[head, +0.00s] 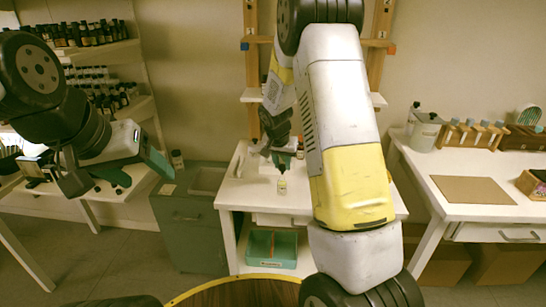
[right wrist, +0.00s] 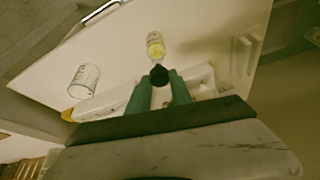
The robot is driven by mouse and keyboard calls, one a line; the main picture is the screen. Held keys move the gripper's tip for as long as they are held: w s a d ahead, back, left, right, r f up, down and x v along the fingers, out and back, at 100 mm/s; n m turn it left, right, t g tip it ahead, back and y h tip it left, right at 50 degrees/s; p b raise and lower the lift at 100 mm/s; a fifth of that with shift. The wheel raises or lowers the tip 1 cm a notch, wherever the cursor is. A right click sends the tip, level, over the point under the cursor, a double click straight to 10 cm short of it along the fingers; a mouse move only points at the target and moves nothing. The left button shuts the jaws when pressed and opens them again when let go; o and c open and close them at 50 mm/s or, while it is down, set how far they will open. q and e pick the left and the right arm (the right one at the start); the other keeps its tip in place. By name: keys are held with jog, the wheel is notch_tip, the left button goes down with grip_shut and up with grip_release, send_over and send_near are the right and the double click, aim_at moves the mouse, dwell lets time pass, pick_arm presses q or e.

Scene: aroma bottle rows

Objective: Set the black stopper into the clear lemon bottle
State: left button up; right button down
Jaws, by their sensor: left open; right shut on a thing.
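The clear lemon bottle, with yellow in it, stands on the white table in the head view (head: 282,187) and shows just beyond my fingertips in the right wrist view (right wrist: 155,46). The black stopper (right wrist: 159,75) is pinched between the green fingers of my right gripper (right wrist: 160,84), apart from the bottle in that picture. In the head view my right gripper (head: 283,160) is over the table behind the bottle; the stopper is too small to make out there. My left gripper (head: 137,174) is open and empty, off to the left, away from the bottle.
A clear glass jar (right wrist: 83,80) stands near the bottle in the right wrist view. A grey cabinet (head: 188,225) is left of the white table (head: 245,196). Shelves of bottles (head: 90,35) line the left wall. A side table (head: 415,170) stands at right.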

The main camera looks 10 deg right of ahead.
jog(key=shift+f, duration=1.4)
dwell(0.4)
jog(key=c, duration=1.1)
grip_release()
jog(key=shift+v, duration=3.85)
jog(key=s+r+n+y, duration=0.2)
jog(key=s+r+y, duration=0.1)
jog(key=s+r, duration=1)
jog(key=s+a+r+n, duration=0.1)
jog(key=s+r, duration=0.1)
jog(key=s, duration=0.3)
jog(key=s+a+r+n+t, duration=0.1)
jog(key=s+r, duration=0.1)
jog(key=s, duration=0.4)
jog(key=s+a+r+n+t+y, duration=0.1)
jog(key=s+n, duration=0.1)
jog(key=s, duration=0.4)
jog(key=shift+a+r, duration=0.1)
jog(key=shift+r, duration=0.3)
